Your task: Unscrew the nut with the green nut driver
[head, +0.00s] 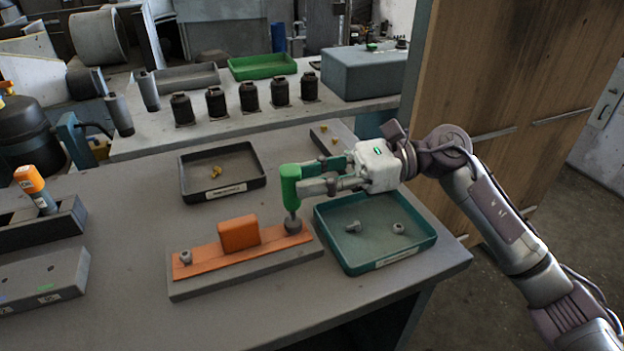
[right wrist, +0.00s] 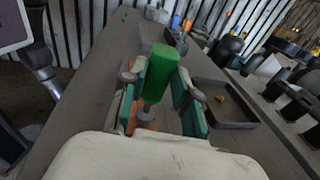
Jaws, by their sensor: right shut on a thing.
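The green nut driver (head: 290,187) stands upright with its grey socket end down over the right end of the orange plate (head: 245,252). The nut under it is hidden by the socket. My right gripper (head: 295,186) is shut on the green handle; the driver also shows between its fingers in the right wrist view (right wrist: 158,78). A grey nut (head: 185,257) sits on a stud at the plate's left end. An orange block (head: 239,233) stands on the middle of the plate. My left gripper is not in view.
A teal tray (head: 428,244) with grey fasteners lies right of the plate. A dark tray (head: 224,192) with small brass pieces lies behind. A holder (head: 62,228) with an orange-handled driver (head: 32,183) is at the left. Several dark cylinders stand on the rear table.

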